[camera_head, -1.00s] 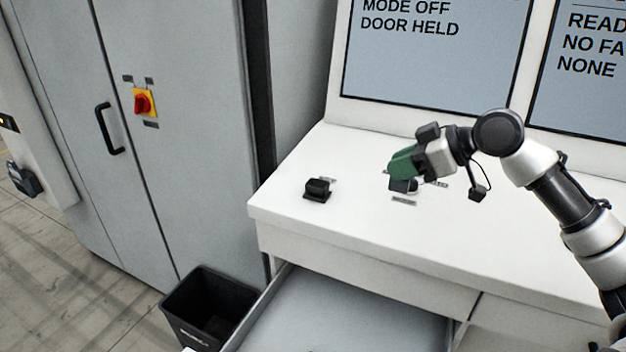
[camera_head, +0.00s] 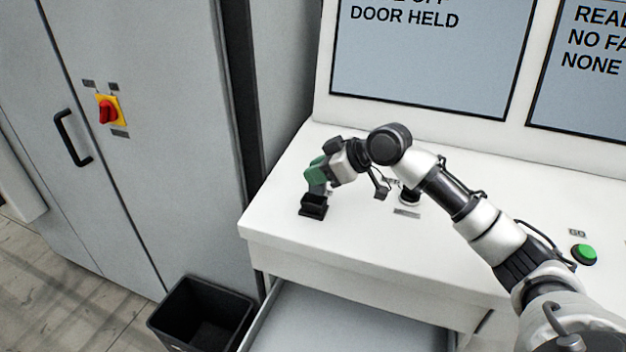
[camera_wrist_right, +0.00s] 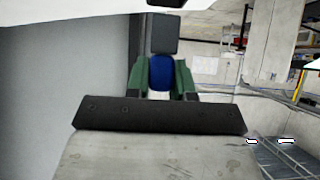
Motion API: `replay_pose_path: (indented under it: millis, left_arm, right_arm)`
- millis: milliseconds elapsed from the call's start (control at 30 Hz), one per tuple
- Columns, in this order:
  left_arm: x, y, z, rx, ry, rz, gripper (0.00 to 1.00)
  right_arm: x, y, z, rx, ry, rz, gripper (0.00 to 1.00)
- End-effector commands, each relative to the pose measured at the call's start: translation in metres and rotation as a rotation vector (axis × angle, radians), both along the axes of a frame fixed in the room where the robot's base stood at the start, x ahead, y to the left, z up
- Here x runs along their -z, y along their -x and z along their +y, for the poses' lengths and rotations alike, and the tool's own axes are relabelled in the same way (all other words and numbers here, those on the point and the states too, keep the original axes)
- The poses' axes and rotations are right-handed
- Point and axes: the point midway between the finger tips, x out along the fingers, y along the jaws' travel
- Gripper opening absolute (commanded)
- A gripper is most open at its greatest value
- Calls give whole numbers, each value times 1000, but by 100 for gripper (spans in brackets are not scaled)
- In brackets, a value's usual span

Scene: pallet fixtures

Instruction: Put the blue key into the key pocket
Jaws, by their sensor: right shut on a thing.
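My right gripper (camera_head: 316,174), with green fingers, is over the left part of the white console top, pointing down. It is shut on the blue key (camera_wrist_right: 161,73), which shows between the green fingers in the right wrist view. A dark square piece shows just beyond the key there. The black key pocket (camera_head: 313,208) stands on the console right below the gripper. The blue of the key is hidden in the head view, and I cannot tell whether the key touches the pocket. My left gripper is not in view.
An open drawer (camera_head: 340,322) juts out below the console (camera_head: 275,205). A black bin (camera_head: 202,312) stands on the floor left of it. A green button (camera_head: 584,253) is at the right. A grey cabinet (camera_head: 160,180) and screens (camera_head: 430,60) border the console.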

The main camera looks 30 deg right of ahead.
Motion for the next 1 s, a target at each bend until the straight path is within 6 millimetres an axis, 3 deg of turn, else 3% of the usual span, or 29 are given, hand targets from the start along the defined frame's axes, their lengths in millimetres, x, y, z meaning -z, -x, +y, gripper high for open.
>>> replay_pose_path:
  millis: [233,500,800,833,967,1000]
  left_arm:
    - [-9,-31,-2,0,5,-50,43]
    - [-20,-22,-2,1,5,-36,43]
    - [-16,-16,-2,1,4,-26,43]
    - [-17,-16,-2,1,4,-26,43]
    - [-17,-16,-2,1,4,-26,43]
    - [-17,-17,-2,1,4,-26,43]
  right_arm:
    - [13,-7,7,0,1,1,0]
    - [46,-6,6,1,1,0,0]
    - [49,-6,6,1,1,-1,0]
    - [48,-6,6,1,1,-1,27]
    - [48,-6,6,0,1,-1,47]
    - [48,-6,6,0,1,-1,48]
